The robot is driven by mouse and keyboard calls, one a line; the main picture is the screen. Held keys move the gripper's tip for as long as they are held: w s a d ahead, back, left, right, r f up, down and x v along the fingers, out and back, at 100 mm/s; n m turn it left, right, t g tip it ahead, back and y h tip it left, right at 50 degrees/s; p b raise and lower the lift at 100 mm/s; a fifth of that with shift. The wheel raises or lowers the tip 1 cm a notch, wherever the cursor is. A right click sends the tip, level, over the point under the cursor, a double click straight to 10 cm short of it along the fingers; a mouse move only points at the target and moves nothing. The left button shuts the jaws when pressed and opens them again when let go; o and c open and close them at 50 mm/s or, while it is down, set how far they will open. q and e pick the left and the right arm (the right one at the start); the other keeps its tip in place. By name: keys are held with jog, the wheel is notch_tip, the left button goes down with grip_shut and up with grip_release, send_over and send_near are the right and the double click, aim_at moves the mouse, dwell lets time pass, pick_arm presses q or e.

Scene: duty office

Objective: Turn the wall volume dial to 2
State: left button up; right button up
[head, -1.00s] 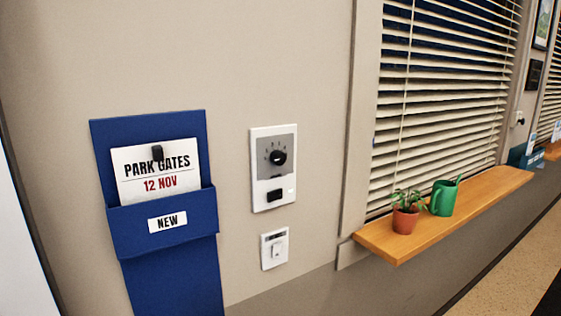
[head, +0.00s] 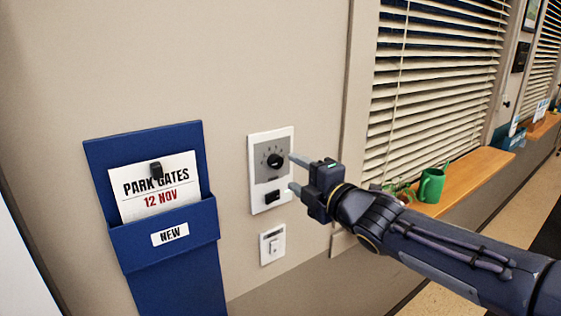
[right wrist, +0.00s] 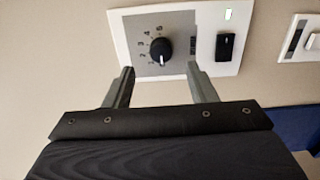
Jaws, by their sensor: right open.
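The black volume dial (head: 274,161) sits on a grey panel in a white wall plate (head: 257,203). In the right wrist view the dial (right wrist: 161,48) shows a white pointer line and a numbered scale around it; which number the line points at is hard to tell. A black rocker or button (head: 272,196) is below the dial on the same plate. My right gripper (head: 292,173) is open and empty, just right of the dial in the head view. In the right wrist view its two fingers (right wrist: 160,88) are spread apart short of the dial, not touching it. My left gripper is not in view.
A white switch (head: 272,245) is below the plate. A blue wall pocket (head: 166,245) with a notice card (head: 155,187) hangs at left. At right, a wooden sill (head: 470,172) holds a green watering can (head: 431,185) and a plant partly hidden by my arm.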

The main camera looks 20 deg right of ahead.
aim_at(278, 163)
jog(key=x, duration=0.6)
jog(key=shift+p, duration=0.3)
jog(key=c, duration=1)
jog(key=shift+o, duration=0.2)
